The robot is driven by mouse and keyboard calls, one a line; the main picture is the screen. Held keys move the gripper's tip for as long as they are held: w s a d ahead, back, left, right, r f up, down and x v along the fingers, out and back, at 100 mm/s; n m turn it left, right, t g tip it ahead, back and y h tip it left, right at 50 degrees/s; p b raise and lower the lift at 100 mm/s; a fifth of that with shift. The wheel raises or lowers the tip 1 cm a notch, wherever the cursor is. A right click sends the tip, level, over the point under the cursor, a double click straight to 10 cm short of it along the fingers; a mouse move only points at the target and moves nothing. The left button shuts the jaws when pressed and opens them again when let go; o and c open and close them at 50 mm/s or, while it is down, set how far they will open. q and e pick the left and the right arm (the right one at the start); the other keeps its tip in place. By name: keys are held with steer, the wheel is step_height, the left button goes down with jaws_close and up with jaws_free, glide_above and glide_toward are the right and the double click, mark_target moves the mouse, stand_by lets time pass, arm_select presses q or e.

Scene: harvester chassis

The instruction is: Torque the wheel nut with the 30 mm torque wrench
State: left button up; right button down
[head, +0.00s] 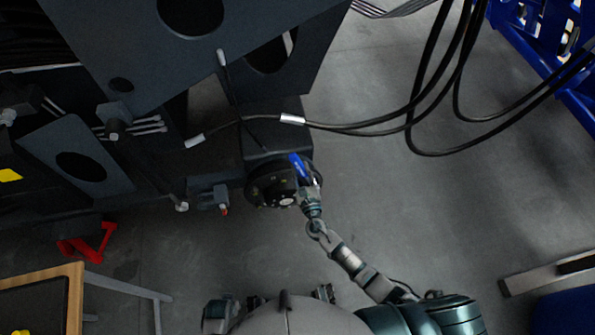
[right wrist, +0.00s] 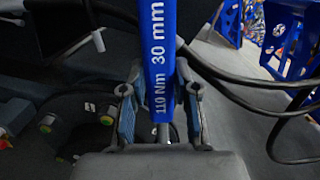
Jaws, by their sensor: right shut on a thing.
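The blue torque wrench (head: 298,165) is in my right gripper (head: 311,190) at the right side of the dark wheel hub (head: 262,190). In the right wrist view its blue handle (right wrist: 158,62) reads "30 mm" and "110 Nm" and passes between the two fingers of my right gripper (right wrist: 160,97), which is shut on it. A thin metal shaft shows below the handle, then the gripper body hides it. The wrench's socket end is hidden, so I cannot tell whether it sits on a nut. Several wheel nuts (right wrist: 106,119) show on the hub. My left gripper is not in view.
The dark harvester chassis (head: 165,45) fills the upper left. Black cables (head: 360,128) hang across the floor to the right of the hub. A blue rack (head: 535,50) stands at the upper right. A wooden-edged table (head: 74,300) is at the lower left.

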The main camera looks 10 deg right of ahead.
steer(key=shift+d+r+m, duration=0.3)
steer(key=shift+d+m, duration=0.3)
steer(key=shift+d, duration=0.2)
steer(key=shift+w+d+r+m+h+b, duration=0.2)
steer(key=shift+d+m, duration=0.25)
steer(key=shift+d, duration=0.3)
steer(key=shift+s+d+r+m+h+b, duration=0.1)
steer(key=shift+d+m+b, duration=0.15)
steer(key=shift+d+m, duration=0.35)
steer(key=shift+d, duration=0.15)
steer(key=shift+d+m+b, duration=0.6)
steer(key=shift+d+m, duration=0.25)
steer(key=shift+d, duration=0.65)
